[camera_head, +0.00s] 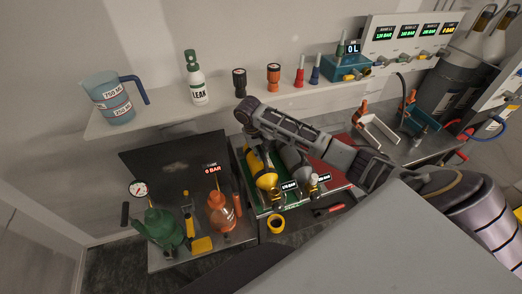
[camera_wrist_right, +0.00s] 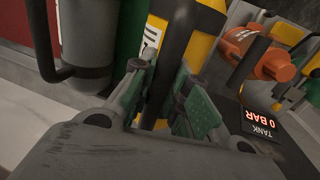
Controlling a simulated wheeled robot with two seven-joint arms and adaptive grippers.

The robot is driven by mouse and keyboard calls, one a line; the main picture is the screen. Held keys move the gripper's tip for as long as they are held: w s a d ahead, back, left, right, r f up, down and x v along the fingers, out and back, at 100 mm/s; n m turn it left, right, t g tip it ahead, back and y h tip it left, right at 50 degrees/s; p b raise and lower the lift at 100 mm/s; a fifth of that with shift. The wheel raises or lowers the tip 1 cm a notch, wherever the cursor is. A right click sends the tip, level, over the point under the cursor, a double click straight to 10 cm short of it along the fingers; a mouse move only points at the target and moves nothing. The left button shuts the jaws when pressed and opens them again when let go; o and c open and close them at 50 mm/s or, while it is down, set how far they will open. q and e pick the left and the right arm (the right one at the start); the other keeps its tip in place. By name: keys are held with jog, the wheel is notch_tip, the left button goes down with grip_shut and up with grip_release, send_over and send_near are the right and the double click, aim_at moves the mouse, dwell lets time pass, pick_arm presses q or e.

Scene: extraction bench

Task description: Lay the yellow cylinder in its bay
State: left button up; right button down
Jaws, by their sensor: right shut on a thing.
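The yellow cylinder (camera_head: 262,169) lies lengthwise in or just over the left bay of the green-edged rack (camera_head: 279,206), beside a grey cylinder (camera_head: 296,162). I cannot tell whether it rests fully on the rack floor. My right gripper (camera_head: 250,136) is at its far end, partly hidden by my own arm. In the right wrist view my right gripper (camera_wrist_right: 165,88) has its green-padded fingers closed around a black bar handle in front of the yellow cylinder (camera_wrist_right: 205,18). My left gripper is not in view.
An orange tank (camera_head: 221,213) and a green tank (camera_head: 161,229) stand left of the rack. The shelf (camera_head: 160,117) behind holds a jug (camera_head: 112,100), a white bottle (camera_head: 197,84) and fittings. The dark plate at back left has free room.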

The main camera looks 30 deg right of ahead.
jog(key=shift+w+f, duration=0.1)
jog(key=shift+f, duration=1.05)
dwell(1.1)
jog(key=c, duration=1.3)
grip_release()
jog(key=shift+s+f, duration=0.25)
jog(key=shift+s, duration=0.05)
jog(key=r, duration=0.4)
jog(key=a+r, duration=0.1)
jog(key=r, duration=0.3)
jog(key=w+a+r, duration=0.1)
jog(key=r, duration=0.3)
jog(key=shift+a, duration=0.15)
jog(key=shift+s, duration=0.1)
jog(key=shift+a, duration=0.15)
